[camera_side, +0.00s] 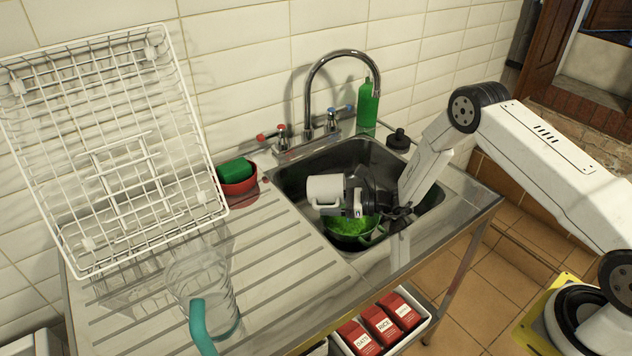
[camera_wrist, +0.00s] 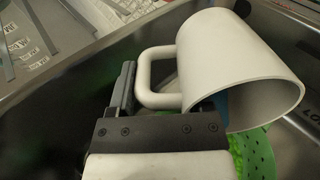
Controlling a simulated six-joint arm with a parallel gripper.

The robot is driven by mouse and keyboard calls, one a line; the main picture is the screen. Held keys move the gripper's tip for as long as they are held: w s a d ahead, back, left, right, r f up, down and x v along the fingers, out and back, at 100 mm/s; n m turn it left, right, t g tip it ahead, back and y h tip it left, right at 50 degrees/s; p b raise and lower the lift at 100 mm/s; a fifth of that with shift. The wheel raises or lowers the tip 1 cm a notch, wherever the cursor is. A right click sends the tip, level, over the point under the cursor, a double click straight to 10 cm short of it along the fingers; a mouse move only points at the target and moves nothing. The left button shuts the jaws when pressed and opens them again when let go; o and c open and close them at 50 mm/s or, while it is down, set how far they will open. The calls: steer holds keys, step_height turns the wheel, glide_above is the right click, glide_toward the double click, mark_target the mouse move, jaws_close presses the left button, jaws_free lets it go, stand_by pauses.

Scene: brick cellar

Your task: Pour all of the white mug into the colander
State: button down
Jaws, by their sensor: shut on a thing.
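The white mug (camera_side: 325,188) is held tipped over above the sink, with its handle toward my gripper. In the wrist view the mug (camera_wrist: 235,65) has its mouth facing the lower right, and the part of its inside that shows looks empty. My gripper (camera_side: 358,203) is shut on the mug's handle; the gripper also shows in the wrist view (camera_wrist: 150,110). The green colander (camera_side: 348,242) sits in the sink below the mug, with bright green contents in it. In the wrist view part of the holed colander (camera_wrist: 258,155) shows below the mug's rim, the rest hidden.
The steel sink (camera_side: 285,178) has a tap (camera_side: 310,90) behind it and a green bottle (camera_side: 367,105) at its back. A red bowl (camera_side: 240,185) with a green sponge, a white wire rack (camera_side: 110,150) and a clear jug (camera_side: 200,285) stand on the left side.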

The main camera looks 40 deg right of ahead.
steer(key=shift+s+d+r+t+y, duration=0.15)
steer(key=shift+r+t+y, duration=0.25)
steer(key=shift+r, duration=0.85)
steer(key=shift+r, duration=0.2)
steer(key=shift+f, duration=0.35)
steer(key=f, duration=0.2)
steer(key=f+g+h, duration=0.1)
steer(key=shift+w+a+f, duration=0.1)
steer(key=shift+w+a, duration=0.2)
steer(key=shift+a, duration=0.05)
steer(key=shift+w+a+g+h, duration=0.6)
steer(key=shift+g+h, duration=0.1)
steer(key=shift+h, duration=0.1)
steer(key=shift+r, duration=0.35)
